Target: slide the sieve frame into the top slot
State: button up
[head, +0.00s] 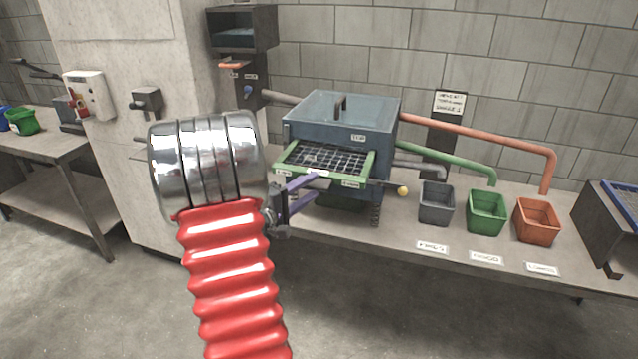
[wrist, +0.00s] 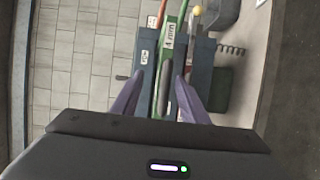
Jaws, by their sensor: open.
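The sieve frame (head: 290,173) is green with a dark wire mesh and white labels on its front bar. It juts out of the front of the blue-grey sieve box (head: 335,135), just below the lid; its rear is hidden inside. My gripper (head: 317,185) has purple fingers, open, at the frame's front edge. In the wrist view the fingers of my gripper (wrist: 159,78) lie either side of the frame's green front bar (wrist: 170,40), with a label reading 4 mm. I cannot tell whether they touch it.
Grey (head: 436,205), green (head: 487,213) and orange (head: 538,220) bins stand right of the box on the bench, under coloured pipes. A yellow knob (head: 402,190) sticks out near the box's right front. Springs stand under the box. The floor in front is clear.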

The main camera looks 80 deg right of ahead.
jog(key=v, duration=0.7)
jog(key=shift+a, duration=0.15)
jog(key=shift+f, duration=0.1)
dwell(0.9)
